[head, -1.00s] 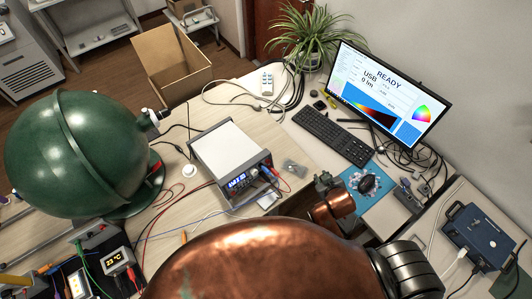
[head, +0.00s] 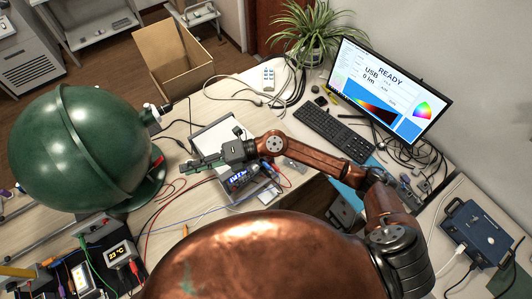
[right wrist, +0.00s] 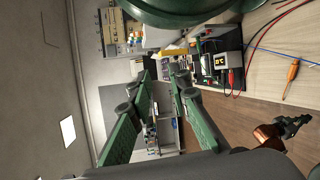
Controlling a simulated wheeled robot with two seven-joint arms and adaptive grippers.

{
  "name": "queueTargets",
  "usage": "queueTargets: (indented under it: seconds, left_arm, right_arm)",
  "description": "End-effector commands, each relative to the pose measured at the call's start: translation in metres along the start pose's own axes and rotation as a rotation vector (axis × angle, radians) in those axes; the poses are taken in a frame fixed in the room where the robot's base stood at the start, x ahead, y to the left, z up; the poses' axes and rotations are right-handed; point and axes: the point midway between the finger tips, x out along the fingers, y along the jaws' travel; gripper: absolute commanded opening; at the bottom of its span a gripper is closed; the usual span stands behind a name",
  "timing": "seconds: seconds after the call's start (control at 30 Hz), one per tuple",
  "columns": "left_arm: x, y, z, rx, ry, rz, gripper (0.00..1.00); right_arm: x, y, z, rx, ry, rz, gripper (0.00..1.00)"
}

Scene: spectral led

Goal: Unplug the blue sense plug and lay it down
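The bench power supply (head: 212,136) stands mid-table with a lit blue display, partly covered by my right arm. Small red and blue plugs (head: 268,178) sit at its front right; they are too small to tell which is the sense plug. My right gripper (head: 190,165) is over the left side of the supply, pointing left. In the right wrist view its green fingers (right wrist: 161,80) are apart with nothing between them.
A big green sphere (head: 75,150) stands left of the supply. Black boxes with leads and a 23 °C display (head: 119,253) are at lower left. A screwdriver (right wrist: 292,72), keyboard (head: 333,133), monitor (head: 390,88) and blue case (head: 475,232) are around. Wires cross the table.

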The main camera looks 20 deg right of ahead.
Motion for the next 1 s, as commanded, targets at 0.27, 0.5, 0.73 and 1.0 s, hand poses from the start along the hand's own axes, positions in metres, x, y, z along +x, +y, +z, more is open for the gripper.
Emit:
queueTargets:
  seconds: [0.27, 0.5, 0.73, 1.0]
  left_arm:
    - [-0.001, 0.001, 0.004, 0.000, -0.006, 0.000, 0.00]
    - [-0.001, 0.001, 0.006, 0.000, -0.008, 0.000, 0.00]
    - [-0.003, 0.000, 0.005, 0.000, -0.008, 0.000, 0.00]
    - [-0.011, 0.000, 0.004, 0.000, -0.007, 0.000, 0.00]
  right_arm:
    - [-0.093, -0.179, 0.000, -0.206, 0.378, -0.826, 0.17]
    - [-0.189, -0.222, 0.036, -0.196, 0.441, -1.219, 0.17]
    - [-0.210, -0.235, 0.041, -0.184, 0.449, -1.302, 0.17]
    - [-0.201, -0.273, 0.032, -0.183, 0.450, -1.298, 0.17]
